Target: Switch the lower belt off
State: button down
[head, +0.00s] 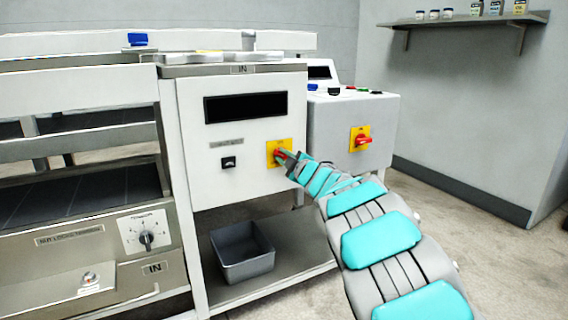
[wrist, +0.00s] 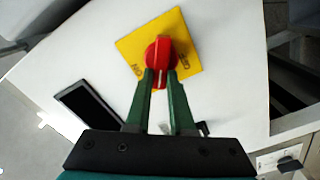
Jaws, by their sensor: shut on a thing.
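A red rotary switch handle (wrist: 160,52) sits on a yellow plate (wrist: 181,30) on the white cabinet front marked IN. The plate carries ON and OFF lettering in the wrist view. My gripper (wrist: 161,78) is shut on the red handle, with one green finger on each side of it. In the head view my gripper (head: 288,158) reaches the yellow plate (head: 271,147) from the right and hides much of the handle. A small black selector (head: 228,162) with a label above it is left of the plate. Which belt each control serves is not readable.
A second red switch (head: 362,141) on yellow is on the box to the right. A grey dial (head: 146,239) is on the lower left panel. A grey bin (head: 242,255) stands on the shelf below. A dark display (head: 246,107) is above the plate.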

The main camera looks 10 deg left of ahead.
jog(key=shift+s+a+f+n+b, duration=0.1)
jog(key=shift+f+n+b, duration=0.1)
jog(key=shift+n+b, duration=0.7)
jog(key=shift+w+d+f+n+b, duration=0.15)
jog(key=shift+n+b, duration=0.35)
jog(key=shift+n, duration=0.75)
jog(key=shift+s+a+f+n+b, duration=0.15)
jog(key=shift+f+n+b, duration=0.1)
jog(key=shift+n+b, duration=0.65)
jog(key=shift+n, duration=0.35)
jog(key=c, duration=0.8)
grip_release()
jog(key=shift+r, duration=0.1)
jog(key=shift+s, duration=0.1)
jog(key=shift+v, duration=3.8)
